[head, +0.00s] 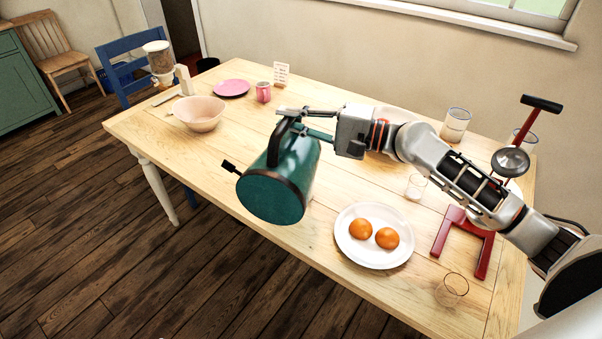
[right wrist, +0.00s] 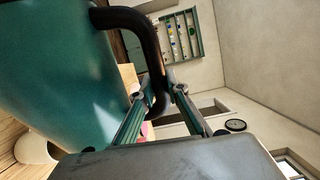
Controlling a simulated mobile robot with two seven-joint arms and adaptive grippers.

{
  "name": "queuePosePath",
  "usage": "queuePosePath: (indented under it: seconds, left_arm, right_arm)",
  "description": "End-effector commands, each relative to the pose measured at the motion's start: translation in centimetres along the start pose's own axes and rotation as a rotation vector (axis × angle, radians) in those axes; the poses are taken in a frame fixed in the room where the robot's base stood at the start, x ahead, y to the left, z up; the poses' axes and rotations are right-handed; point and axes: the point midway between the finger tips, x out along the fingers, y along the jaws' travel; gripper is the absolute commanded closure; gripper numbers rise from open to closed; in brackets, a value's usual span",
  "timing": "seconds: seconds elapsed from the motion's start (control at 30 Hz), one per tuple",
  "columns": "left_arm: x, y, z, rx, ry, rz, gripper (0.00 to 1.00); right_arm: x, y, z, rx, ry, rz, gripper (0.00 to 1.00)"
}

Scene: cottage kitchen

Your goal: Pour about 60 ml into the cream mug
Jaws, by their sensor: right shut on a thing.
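A large teal jug (head: 285,175) with a black handle (head: 282,140) hangs strongly tilted over the front part of the table. Its round end with a dark rim faces the head camera, and a small black piece sticks out at its left. My right gripper (head: 290,117) is shut on the handle. The right wrist view shows the handle (right wrist: 155,60) between its fingers and the jug body (right wrist: 60,80) at the left. I cannot make out a cream mug in the head view; the jug covers part of the table. My left gripper is not in view.
A white plate (head: 352,252) with two oranges stands near the front edge. A clear glass (head: 453,287) and red stand (head: 483,255) are to the right. A pale bowl (head: 200,118), pink cup (head: 263,93) and pink plate (head: 231,88) stand farther left.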

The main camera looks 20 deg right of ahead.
Motion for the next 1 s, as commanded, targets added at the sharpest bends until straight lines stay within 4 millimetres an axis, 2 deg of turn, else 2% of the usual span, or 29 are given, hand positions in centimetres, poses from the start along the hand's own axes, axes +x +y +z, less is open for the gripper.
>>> queuePosePath:
  seconds: [0.03, 1.0]
  left_arm:
    - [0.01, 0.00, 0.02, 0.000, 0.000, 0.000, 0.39]
    - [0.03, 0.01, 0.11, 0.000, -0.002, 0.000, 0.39]
  right_arm:
    - [0.00, -0.42, -0.19, 0.008, 0.001, -0.007, 1.00]
    - [0.03, -0.56, -0.23, 0.042, 0.001, -0.007, 1.00]
